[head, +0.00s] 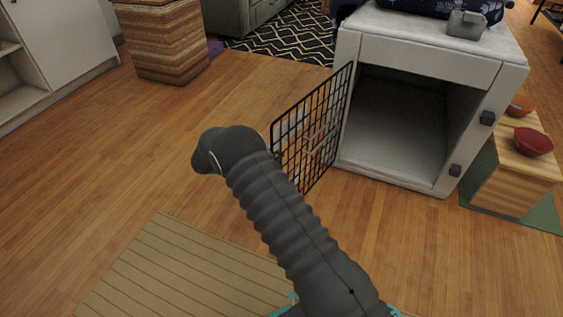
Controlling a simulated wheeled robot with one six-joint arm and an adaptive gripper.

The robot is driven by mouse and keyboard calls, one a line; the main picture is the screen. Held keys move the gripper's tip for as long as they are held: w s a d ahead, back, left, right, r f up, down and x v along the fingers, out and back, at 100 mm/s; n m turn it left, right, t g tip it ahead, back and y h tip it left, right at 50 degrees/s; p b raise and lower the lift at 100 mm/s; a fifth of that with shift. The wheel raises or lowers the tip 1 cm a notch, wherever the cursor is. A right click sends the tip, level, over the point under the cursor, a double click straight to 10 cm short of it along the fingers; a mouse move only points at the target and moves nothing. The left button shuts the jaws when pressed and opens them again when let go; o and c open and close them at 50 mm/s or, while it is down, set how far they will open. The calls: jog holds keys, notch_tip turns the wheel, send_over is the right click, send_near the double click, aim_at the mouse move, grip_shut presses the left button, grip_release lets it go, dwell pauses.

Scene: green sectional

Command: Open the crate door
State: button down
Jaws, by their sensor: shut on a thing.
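The crate (427,62) is a white box with a dark, empty-looking inside, standing at the upper right of the head view. Its door (316,125) is a black wire grid hinged at the crate's left front edge. The door stands wide open, swung out to the left toward me, and the crate's front opening is uncovered. My dark ribbed arm reaches up from the bottom, and its bent upper part overlaps the door's free edge. My gripper is hidden behind the arm, so its hold does not show. Pale shapes show behind the bars, unclear what they are.
Dark latch parts (487,118) sit on the crate's right front post. A wooden stand (515,180) with red bowls (533,142) is right of the crate. A striped mat (170,275) lies in front. A woven basket (165,45) stands upper left. Floor at left is clear.

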jog(key=c, duration=1.2)
grip_release()
jog(key=shift+r, duration=0.1)
